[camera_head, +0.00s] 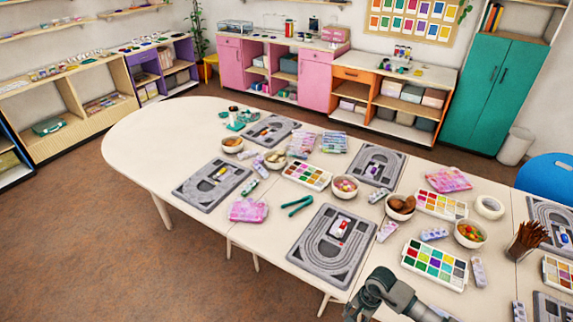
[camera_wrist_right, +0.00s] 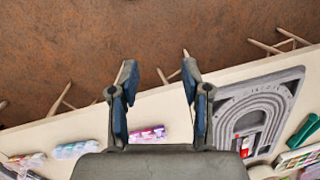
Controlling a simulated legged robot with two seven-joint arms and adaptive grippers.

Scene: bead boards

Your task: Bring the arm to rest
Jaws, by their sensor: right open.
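My right arm comes in at the bottom right of the head view, with its gripper (camera_head: 366,298) over the near edge of the long cream table (camera_head: 140,135). In the right wrist view the two fingers of my right gripper (camera_wrist_right: 161,88) stand wide apart with nothing between them. Beyond them are the table's edge and the brown floor. The nearest bead board (camera_head: 314,265) lies flat on the table, left of the gripper in the head view. It also shows in the wrist view (camera_wrist_right: 285,88). My left gripper is not in view.
Bead boards, paint palettes (camera_head: 434,264), bowls of beads (camera_head: 344,187), green pliers (camera_head: 298,205) and a cup of brown sticks (camera_head: 525,240) crowd the table. The table's left end is bare. The brown floor (camera_head: 130,270) in front is clear.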

